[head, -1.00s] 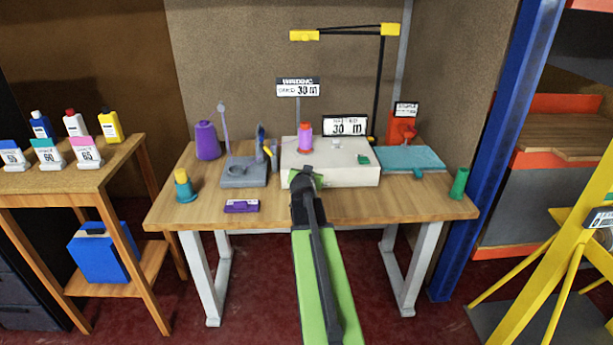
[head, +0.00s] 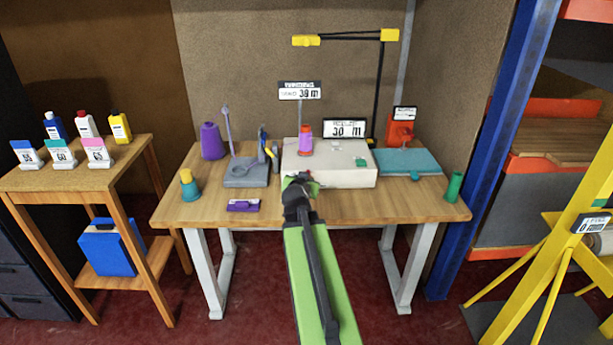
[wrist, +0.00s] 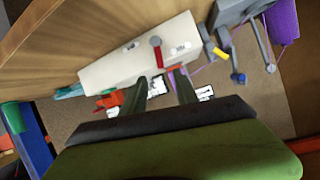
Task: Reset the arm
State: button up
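My arm, a green link with dark rods, reaches up the lower middle of the head view toward the desk. My gripper (head: 298,182) shows at its tip, in front of the white machine box (head: 330,176). In the wrist view its two dark green fingers (wrist: 163,86) stand apart, with no held object visible between them. The white box (wrist: 115,68) lies beyond the fingertips there. An orange-and-magenta spool (head: 305,140) stands at the box in the head view.
The wooden desk (head: 290,212) holds a grey stand (head: 245,178), a purple cone (head: 211,141), a purple block (head: 243,205), and a teal pad (head: 425,163). A side table (head: 75,178) with bottles is at left. A blue post (head: 490,150) and yellow frame (head: 560,220) are at right.

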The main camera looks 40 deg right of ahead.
jog(key=shift+v, duration=0.75)
jog(key=w+a+r+n+t+y+p, duration=0.1)
jog(key=w+a+r+y+p, duration=0.3)
jog(key=a, duration=0.6)
jog(key=w+a+n+t+h+p, duration=0.1)
jog(key=w+a+n+p, duration=0.3)
jog(key=a, duration=0.6)
jog(key=a+f+g+y+p, duration=0.2)
jog(key=a+f+g+y, duration=0.1)
jog(key=a, duration=1.1)
jog(key=s+a+f+n+g+y, duration=0.2)
jog(key=s+a+n+g, duration=0.1)
jog(key=s, duration=0.4)
jog(key=s+a+f+n+g+y, duration=0.1)
jog(key=s+a+f+n+g, duration=0.2)
jog(key=s+a, duration=0.4)
jog(key=shift+s+a+n+g+y, duration=0.3)
jog(key=shift+s+a+g+y, duration=0.1)
jog(key=shift+s+g, duration=0.4)
